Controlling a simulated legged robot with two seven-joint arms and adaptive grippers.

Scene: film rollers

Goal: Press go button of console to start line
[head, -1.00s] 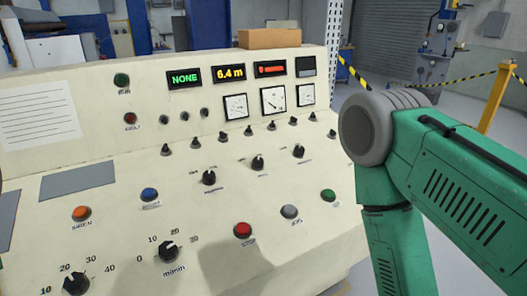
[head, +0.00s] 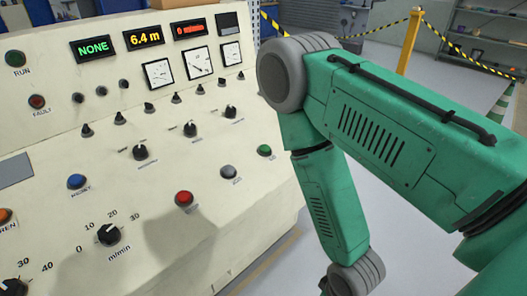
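The cream console (head: 225,225) fills the left half of the head view. A small green button (head: 264,150) sits at the right end of its lower panel, with a label too small to read. A grey button (head: 228,172) and a red button (head: 184,199) are to its left. My green right arm (head: 395,125) crosses the right side, its upper part just right of the green button and apart from it. Its lower link (head: 335,205) hangs beside the console's right end. Neither gripper is in view.
Displays (head: 93,48) read NONE and 6.4 m. A blue button (head: 77,181) and a m/min dial (head: 108,235) are farther left. A yellow post (head: 409,42) with striped tape and shelves (head: 490,45) stand behind. Floor is clear right of the console.

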